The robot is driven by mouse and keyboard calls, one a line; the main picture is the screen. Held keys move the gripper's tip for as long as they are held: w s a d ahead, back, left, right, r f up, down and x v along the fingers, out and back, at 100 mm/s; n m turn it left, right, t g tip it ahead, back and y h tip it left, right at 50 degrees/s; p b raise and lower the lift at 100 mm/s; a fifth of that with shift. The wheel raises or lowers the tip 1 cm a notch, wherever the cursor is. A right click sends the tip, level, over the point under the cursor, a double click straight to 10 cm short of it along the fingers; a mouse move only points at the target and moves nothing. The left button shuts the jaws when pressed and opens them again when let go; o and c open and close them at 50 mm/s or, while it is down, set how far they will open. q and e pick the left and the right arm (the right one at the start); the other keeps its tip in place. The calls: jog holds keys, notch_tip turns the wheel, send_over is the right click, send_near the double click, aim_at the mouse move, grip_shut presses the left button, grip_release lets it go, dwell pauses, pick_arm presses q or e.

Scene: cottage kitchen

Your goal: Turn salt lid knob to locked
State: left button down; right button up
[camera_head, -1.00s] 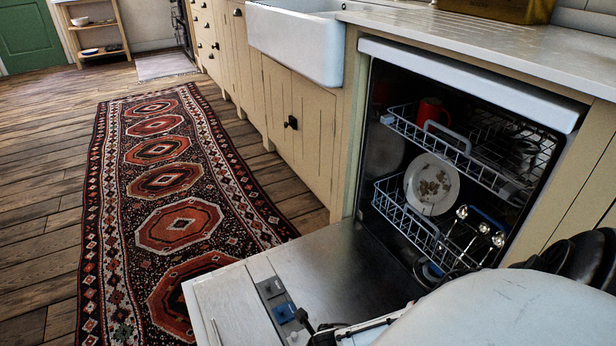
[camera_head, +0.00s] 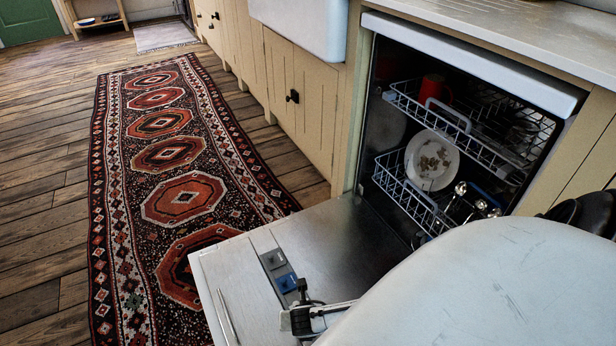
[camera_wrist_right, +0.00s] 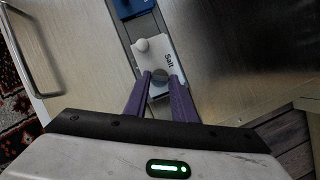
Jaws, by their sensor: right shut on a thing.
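In the right wrist view, a white salt lid (camera_wrist_right: 148,62) marked "Salt" sits in a strip on the inside of the lowered dishwasher door (camera_head: 335,235). A round grey knob (camera_wrist_right: 160,75) lies near the lid's lower end, and a pale round part (camera_wrist_right: 143,45) sits near its upper end. My right gripper's purple fingers (camera_wrist_right: 160,80) are on either side of the grey knob and shut on it. Whether the knob is at locked cannot be told. In the head view my right gripper (camera_head: 303,290) is low over the door and seems to hide the salt lid. My left gripper is not in view.
A blue module (camera_head: 287,282) and a grey one (camera_head: 273,259) lie in the same door strip. The dishwasher's lower rack (camera_head: 405,200) holds a plate (camera_head: 432,160); a red mug (camera_head: 435,90) is in the upper rack. A patterned rug (camera_head: 180,200) covers the floor at left.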

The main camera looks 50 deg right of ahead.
jog(key=shift+w+a+m+g, duration=0.15)
jog(key=shift+m+g, duration=0.15)
jog(key=shift+m, duration=0.7)
jog(key=m+g+h, duration=0.1)
jog(key=m, duration=0.1)
jog(key=shift+w+m, duration=0.1)
jog(key=shift+m, duration=0.2)
jog(key=m, duration=0.1)
jog(key=m+g, duration=0.1)
jog(key=m, duration=0.1)
jog(key=shift+w+f+m, duration=0.1)
jog(key=shift+w+m, duration=0.1)
jog(key=shift+m, duration=0.1)
jog(key=shift+m+g+b, duration=0.4)
jog(key=shift+m+b, duration=0.05)
jog(key=shift+m, duration=0.35)
jog(key=shift+w+m+g, duration=0.1)
jog(key=shift+m+g, duration=0.2)
jog(key=shift+m, duration=0.3)
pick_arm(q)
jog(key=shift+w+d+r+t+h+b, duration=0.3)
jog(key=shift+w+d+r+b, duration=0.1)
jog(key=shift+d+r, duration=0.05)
pick_arm(e)
jog(key=shift+m, duration=0.5)
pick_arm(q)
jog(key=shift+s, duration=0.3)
